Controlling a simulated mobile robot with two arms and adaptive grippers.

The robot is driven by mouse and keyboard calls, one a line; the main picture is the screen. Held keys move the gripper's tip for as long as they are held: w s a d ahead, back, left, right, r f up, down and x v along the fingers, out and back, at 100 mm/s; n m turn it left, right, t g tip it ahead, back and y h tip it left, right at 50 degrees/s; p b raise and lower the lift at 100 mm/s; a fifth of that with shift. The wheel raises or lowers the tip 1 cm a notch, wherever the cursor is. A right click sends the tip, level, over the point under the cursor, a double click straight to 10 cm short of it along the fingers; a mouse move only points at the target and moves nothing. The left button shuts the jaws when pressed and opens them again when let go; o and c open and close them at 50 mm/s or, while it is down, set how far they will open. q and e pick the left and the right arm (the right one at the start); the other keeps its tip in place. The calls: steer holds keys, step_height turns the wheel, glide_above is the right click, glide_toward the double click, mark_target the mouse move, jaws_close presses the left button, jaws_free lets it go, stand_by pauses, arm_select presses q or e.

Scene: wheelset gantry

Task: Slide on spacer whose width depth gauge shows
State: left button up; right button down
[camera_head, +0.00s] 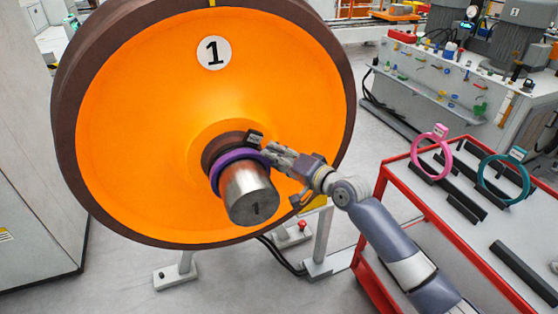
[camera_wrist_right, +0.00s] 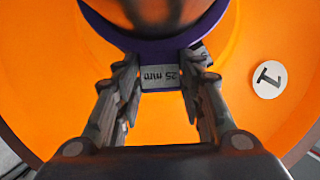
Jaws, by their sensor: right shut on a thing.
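A large orange wheel (camera_head: 130,120) with a dark rim and a "1" disc fills the left of the head view. A steel axle end (camera_head: 250,193), marked 1, sticks out of its hub. A purple ring spacer (camera_head: 229,157) is around the axle, close to the dark hub collar. My left gripper and a depth gauge reading are not visible.
A red-framed cart (camera_head: 408,213) stands at the right. It carries a pink ring (camera_head: 416,157) and a teal ring (camera_head: 482,177) upright in black holders, with an empty black bar in front. A grey workbench (camera_head: 430,98) with tools stands behind. A grey cabinet is at the left.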

steer(key=shift+w+a+b, duration=0.25)
steer(key=shift+w+b, duration=0.2)
steer(key=shift+w, duration=0.25)
steer(key=c, duration=1)
jaws_free()
steer(key=shift+r, duration=0.1)
steer(key=shift+o, duration=0.2)
steer(key=v, duration=1.2)
